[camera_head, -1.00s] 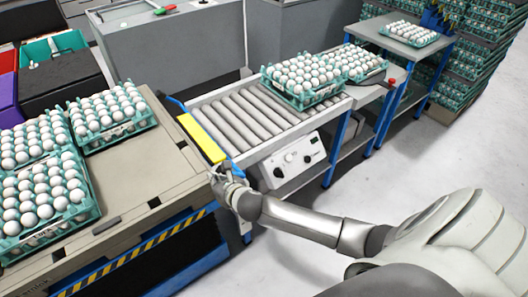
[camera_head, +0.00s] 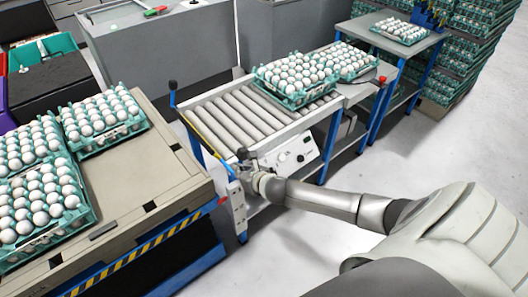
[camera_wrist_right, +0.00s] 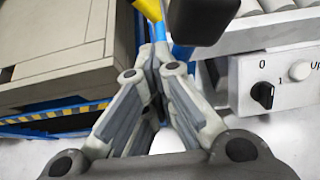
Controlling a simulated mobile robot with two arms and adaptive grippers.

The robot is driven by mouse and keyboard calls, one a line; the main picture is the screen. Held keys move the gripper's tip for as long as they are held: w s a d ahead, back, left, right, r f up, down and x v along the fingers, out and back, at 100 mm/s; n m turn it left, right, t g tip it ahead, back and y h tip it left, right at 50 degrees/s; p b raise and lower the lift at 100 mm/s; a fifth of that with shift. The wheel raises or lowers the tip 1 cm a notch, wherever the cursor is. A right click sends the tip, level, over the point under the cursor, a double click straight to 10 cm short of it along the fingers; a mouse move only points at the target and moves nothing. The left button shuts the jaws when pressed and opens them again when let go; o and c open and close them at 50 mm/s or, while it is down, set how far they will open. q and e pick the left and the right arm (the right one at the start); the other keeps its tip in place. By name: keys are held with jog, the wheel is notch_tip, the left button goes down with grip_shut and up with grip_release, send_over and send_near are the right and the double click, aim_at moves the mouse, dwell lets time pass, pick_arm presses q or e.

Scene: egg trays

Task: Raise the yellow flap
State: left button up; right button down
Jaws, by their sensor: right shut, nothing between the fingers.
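The yellow flap (camera_head: 207,137) shows as a thin yellow edge between the egg table and the roller conveyor. A blue bar with a black knob stands at each of its ends. In the right wrist view a piece of the yellow flap (camera_wrist_right: 149,9) shows at the top, beside a blue bar and a large black knob (camera_wrist_right: 205,18). My right gripper (camera_head: 245,168) is at the near end of the flap, close below the near knob. Its fingers (camera_wrist_right: 158,55) are shut with nothing between them; whether they touch the bar is unclear. My left gripper is out of view.
The roller conveyor (camera_head: 222,118) carries trays of white eggs at its far end. A white control box (camera_head: 296,154) with knobs sits just right of my right gripper. The egg table (camera_head: 150,185) is at left. Open floor lies at lower right.

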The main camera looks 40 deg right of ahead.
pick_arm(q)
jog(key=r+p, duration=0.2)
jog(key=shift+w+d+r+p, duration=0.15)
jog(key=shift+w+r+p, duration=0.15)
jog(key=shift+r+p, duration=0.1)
pick_arm(e)
jog(key=s+a+r, duration=0.1)
jog(key=s, duration=0.8)
jog(key=shift+a+r, duration=0.15)
jog(key=shift+s, duration=0.1)
